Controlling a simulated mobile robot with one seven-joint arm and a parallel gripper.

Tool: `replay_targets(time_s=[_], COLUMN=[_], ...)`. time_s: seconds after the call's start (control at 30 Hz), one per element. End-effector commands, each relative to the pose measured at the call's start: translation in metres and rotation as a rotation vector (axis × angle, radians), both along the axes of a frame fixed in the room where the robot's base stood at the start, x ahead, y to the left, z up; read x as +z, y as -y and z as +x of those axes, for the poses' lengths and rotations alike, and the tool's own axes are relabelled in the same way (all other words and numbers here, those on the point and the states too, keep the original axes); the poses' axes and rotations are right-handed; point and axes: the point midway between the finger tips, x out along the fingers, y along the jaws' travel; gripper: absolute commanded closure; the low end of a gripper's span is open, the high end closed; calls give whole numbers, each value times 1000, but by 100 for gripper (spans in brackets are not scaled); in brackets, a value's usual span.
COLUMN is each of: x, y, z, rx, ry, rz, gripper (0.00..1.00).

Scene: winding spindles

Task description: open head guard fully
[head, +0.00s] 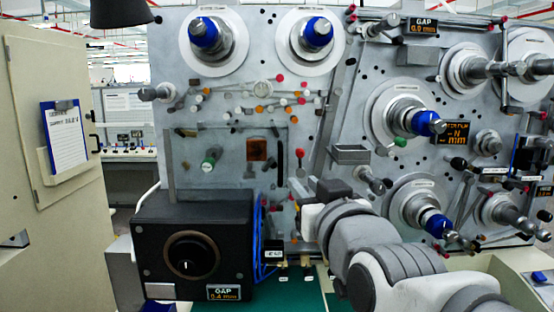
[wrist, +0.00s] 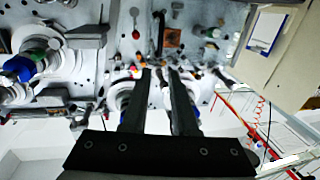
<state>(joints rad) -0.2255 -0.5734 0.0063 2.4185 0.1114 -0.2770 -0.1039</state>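A clear pane that looks like the head guard (head: 228,180) stands upright on the machine's grey front plate, above the black box. Its edges are faint, and I cannot tell how far it stands open. A green-tipped knob (head: 210,160) and a brown square window (head: 258,148) show in its area. The window also shows in the wrist view (wrist: 172,37). My gripper (wrist: 159,70) has its two black fingers apart with nothing between them. It appears apart from the pane. In the head view my arm comes in from the lower right, and the fingers are hard to make out.
The black box (head: 192,245) with a round dial sits below the pane, with blue cables at its right. Spindles with blue hubs (head: 203,32) stick out above and to the right. A beige cabinet door (head: 50,205) with a clipboard (head: 64,135) stands at left.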

Motion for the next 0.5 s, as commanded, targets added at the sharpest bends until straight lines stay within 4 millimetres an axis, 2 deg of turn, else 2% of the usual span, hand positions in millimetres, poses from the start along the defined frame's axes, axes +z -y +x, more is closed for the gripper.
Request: replay_targets(time_s=[0.17,0.5], x=[0,0], y=[-3,-12], z=[13,58], rx=[1,0], ry=[-4,-4], rz=[-1,-2], gripper=[73,73])
